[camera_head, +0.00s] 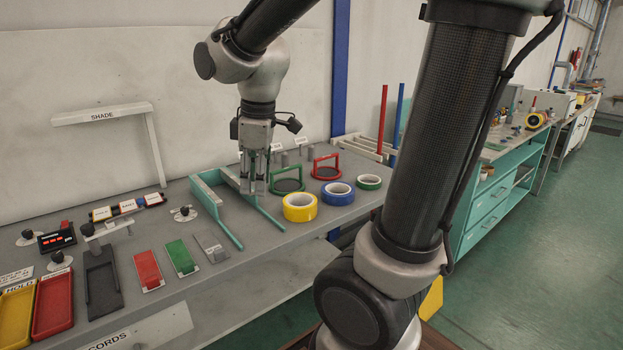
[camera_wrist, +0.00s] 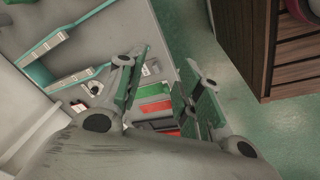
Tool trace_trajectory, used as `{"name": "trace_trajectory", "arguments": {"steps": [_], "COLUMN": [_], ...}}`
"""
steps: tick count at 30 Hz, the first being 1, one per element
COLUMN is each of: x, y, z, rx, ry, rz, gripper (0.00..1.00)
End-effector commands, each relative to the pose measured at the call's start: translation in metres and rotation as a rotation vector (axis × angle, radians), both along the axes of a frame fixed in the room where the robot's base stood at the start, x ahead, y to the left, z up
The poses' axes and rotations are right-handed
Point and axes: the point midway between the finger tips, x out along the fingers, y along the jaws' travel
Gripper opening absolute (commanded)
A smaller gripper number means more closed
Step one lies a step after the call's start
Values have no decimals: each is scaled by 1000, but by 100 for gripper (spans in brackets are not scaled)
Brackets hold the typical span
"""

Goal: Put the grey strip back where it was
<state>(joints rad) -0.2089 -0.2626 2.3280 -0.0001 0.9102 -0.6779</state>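A small grey strip (camera_head: 211,247) lies on the bench, just right of a green strip (camera_head: 181,256) and a red strip (camera_head: 148,268). My gripper (camera_head: 253,190) points down above the bench near the teal U-shaped frame (camera_head: 208,198), behind and to the right of the grey strip. In the wrist view my gripper (camera_wrist: 158,100) has its two fingers well apart and nothing held between them. Between the fingers, the green strip (camera_wrist: 155,89) and red strip (camera_wrist: 154,107) show below. The grey strip is small and partly hidden by a finger there.
A dark tray (camera_head: 101,287) and red (camera_head: 54,303) and yellow (camera_head: 15,318) trays lie at left. A white SHADE bracket (camera_head: 153,150) rises at the back.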

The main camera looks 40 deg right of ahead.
Motion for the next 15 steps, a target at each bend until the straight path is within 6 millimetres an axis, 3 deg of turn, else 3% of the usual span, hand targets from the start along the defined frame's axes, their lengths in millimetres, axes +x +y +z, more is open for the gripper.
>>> {"name": "trace_trajectory", "arguments": {"steps": [3,6,10,15], "x": [-50,-85,-113,-126], "y": [-34,-51,-63,-67], "z": [21,27,28,27], "rx": [68,124,179,207], "ry": [-78,-125,-167,-183], "rz": [-333,-569,-773,-868], "gripper": [36,36,36,36]}}
